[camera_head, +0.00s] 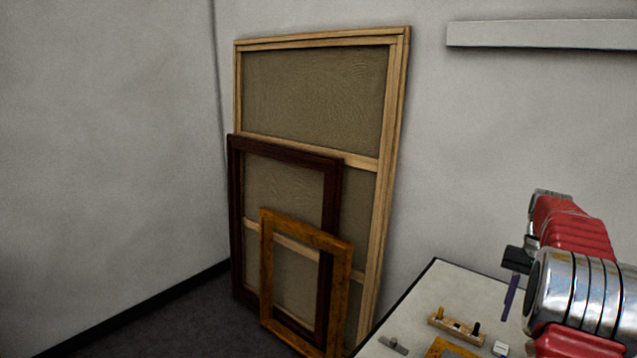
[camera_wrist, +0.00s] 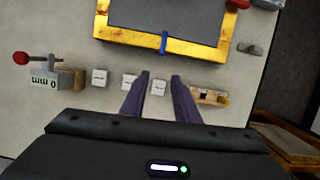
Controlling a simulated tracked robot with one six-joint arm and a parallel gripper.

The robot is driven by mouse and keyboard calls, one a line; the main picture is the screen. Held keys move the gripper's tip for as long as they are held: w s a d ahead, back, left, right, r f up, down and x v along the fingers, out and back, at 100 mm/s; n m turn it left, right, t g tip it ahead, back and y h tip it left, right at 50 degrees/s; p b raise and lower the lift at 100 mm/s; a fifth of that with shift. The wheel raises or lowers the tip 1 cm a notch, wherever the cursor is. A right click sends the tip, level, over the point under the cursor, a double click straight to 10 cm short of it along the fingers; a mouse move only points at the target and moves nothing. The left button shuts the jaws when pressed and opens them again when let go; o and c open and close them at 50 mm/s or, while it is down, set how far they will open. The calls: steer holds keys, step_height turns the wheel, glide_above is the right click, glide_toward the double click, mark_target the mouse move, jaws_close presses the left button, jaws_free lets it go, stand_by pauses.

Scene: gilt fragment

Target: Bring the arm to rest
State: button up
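My gripper (camera_wrist: 160,77) shows two dark purple fingers in the wrist view, apart with a gap and nothing held between them. In the head view, a purple finger (camera_head: 511,296) hangs over the worktable (camera_head: 413,301) at the right, below my red and chrome arm. In the wrist view the fingers point toward a gilt frame (camera_wrist: 108,32) with a dark grey panel and a blue band (camera_wrist: 163,42). A white block (camera_wrist: 158,88) shows between the fingers; whether they are above it or level with it I cannot tell.
Two more white blocks (camera_wrist: 99,78) (camera_wrist: 129,82), a red-knobbed gauge (camera_wrist: 45,78) and a small wooden holder (camera_wrist: 210,96) lie on the table. A grey piece (camera_head: 393,345) lies near its edge. Large frames (camera_head: 400,120) lean on the wall; the floor at left is clear.

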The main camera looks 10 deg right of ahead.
steer(key=s+a+r+n+t+h, duration=0.1)
steer(key=s+a+n, duration=0.1)
steer(key=a, duration=0.8)
steer(key=s+a+r+n+t+h, duration=0.1)
steer(key=a+r+n+t+h, duration=0.1)
steer(key=a, duration=0.9)
steer(key=s+a+r+n+t, duration=0.1)
steer(key=s+a+n+t, duration=0.1)
steer(key=s+a, duration=0.4)
steer(key=s+a+r+n+t, duration=0.2)
steer(key=s+a, duration=0.5)
steer(key=a, duration=0.7)
steer(key=shift+a+n+t+y, duration=0.3)
steer(key=shift+n, duration=0.6)
